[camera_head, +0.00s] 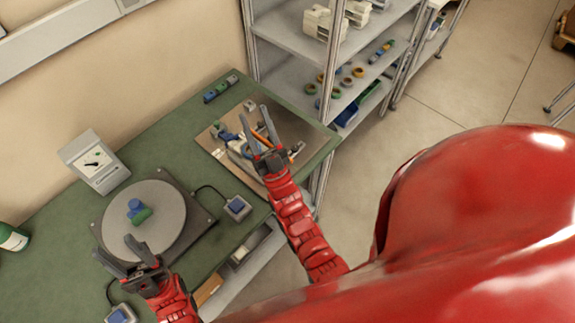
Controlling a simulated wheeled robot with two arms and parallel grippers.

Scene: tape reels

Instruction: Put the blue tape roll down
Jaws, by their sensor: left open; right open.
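A blue roll (134,205) rests on the round grey plate (165,235) on the green table, touching or very close to a green roll (143,217). My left gripper (116,248) is open and empty at the near left edge of the plate, apart from the blue roll. My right gripper (254,113) is open over the tan board (218,159) on the right of the table. Its fingers partly hide a cluster of blue, grey and orange items there, and I cannot tell whether they touch any.
A grey dial box (94,161) stands behind the plate. A small grey-blue box (237,207) with a cable sits right of it. Shelves (290,38) with several tape rolls stand beyond the table.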

